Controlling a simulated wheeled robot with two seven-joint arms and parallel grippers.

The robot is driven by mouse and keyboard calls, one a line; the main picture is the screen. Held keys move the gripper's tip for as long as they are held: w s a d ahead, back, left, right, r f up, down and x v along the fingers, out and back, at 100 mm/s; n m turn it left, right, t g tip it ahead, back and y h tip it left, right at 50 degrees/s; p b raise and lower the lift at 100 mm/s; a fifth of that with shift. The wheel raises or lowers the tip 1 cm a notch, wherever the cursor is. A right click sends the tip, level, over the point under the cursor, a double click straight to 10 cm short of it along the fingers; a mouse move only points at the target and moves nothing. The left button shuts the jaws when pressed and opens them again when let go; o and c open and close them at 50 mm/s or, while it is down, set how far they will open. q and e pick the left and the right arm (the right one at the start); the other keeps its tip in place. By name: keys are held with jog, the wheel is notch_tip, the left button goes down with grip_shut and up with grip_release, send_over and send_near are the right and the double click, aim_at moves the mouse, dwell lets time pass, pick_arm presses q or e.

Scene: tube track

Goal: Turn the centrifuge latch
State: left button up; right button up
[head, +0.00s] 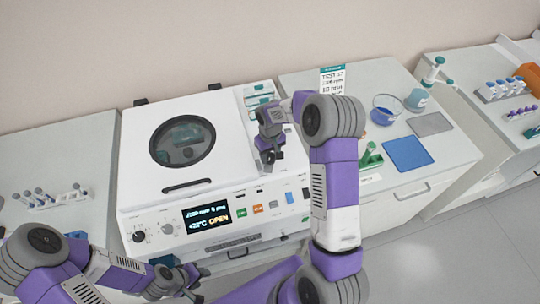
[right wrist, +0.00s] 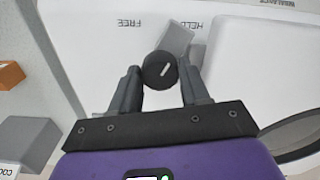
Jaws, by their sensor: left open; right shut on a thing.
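The white centrifuge (head: 140,195) stands in the middle of the head view, its lid (head: 140,125) with a round dark window lying down. The latch (right wrist: 160,70) shows in the right wrist view as a dark round knob with a white mark and a grey bar slanting up-right. The bar lies between upside-down printed words, one reading FREE, the other partly hidden. My right gripper (head: 268,158) is over the centrifuge's right side. Its fingers are shut on the latch knob, one on each side. My left gripper (head: 198,282) is open and empty in front of the centrifuge.
The front panel display (head: 207,216) reads OPEN. A tube rack (head: 60,198) stands on the left bench. On the right bench are a green rack (head: 370,156), a blue mat (head: 408,153), a grey mat (head: 432,124) and a bowl (head: 385,108).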

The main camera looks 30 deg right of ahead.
aim_at(270, 156)
jog(key=n, duration=0.5)
jog(key=shift+r, duration=0.1)
dwell(0.7)
jog(key=o, duration=1.1)
jog(key=shift+c, duration=0.2)
notch_tip(270, 156, up, 8)
jog(key=shift+f, duration=0.25)
